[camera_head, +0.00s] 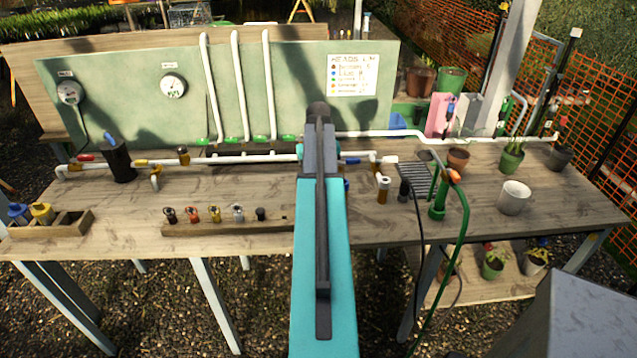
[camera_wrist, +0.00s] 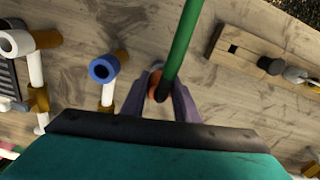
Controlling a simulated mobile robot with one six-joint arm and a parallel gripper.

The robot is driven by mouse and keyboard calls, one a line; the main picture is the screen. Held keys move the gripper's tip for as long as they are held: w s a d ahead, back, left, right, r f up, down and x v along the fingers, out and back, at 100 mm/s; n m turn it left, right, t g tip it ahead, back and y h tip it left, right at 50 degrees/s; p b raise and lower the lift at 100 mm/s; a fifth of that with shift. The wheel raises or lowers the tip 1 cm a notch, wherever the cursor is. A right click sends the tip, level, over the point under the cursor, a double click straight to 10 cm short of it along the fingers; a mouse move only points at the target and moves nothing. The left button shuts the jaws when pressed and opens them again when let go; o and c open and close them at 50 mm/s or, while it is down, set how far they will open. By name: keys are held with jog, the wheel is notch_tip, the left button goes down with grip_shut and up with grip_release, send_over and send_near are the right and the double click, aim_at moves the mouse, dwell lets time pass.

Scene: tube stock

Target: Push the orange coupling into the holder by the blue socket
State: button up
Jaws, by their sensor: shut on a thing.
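The orange coupling (camera_wrist: 153,88) shows in the wrist view, between the two grey-purple fingers of my gripper (camera_wrist: 157,92). My gripper is shut on it. A green tube (camera_wrist: 182,45) runs from the coupling to the top of that view and hides part of it. The blue socket (camera_wrist: 103,68) is just left of my gripper, on a white pipe standing by the bench. A pale rim shows behind the coupling; I cannot tell whether this is the holder or whether the coupling touches it. In the head view my arm hides the gripper and coupling.
A wooden rack (camera_head: 228,229) with several small fittings lies along the bench front; it also shows in the wrist view (camera_wrist: 222,46). White pipes with brown fittings (camera_wrist: 38,98) stand left of the socket there. Pots and a green hose (camera_head: 464,215) are at the bench's right.

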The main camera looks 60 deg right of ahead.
jog(key=shift+f+b, duration=0.4)
jog(key=shift+f, duration=1.3)
dwell(2.4)
jog(key=o, duration=1.1)
jog(key=shift+o, duration=0.2)
jog(key=shift+r, duration=0.15)
jog(key=shift+r+p, duration=4.2)
jog(key=shift+r, duration=2.6)
jog(key=shift+s, duration=0.1)
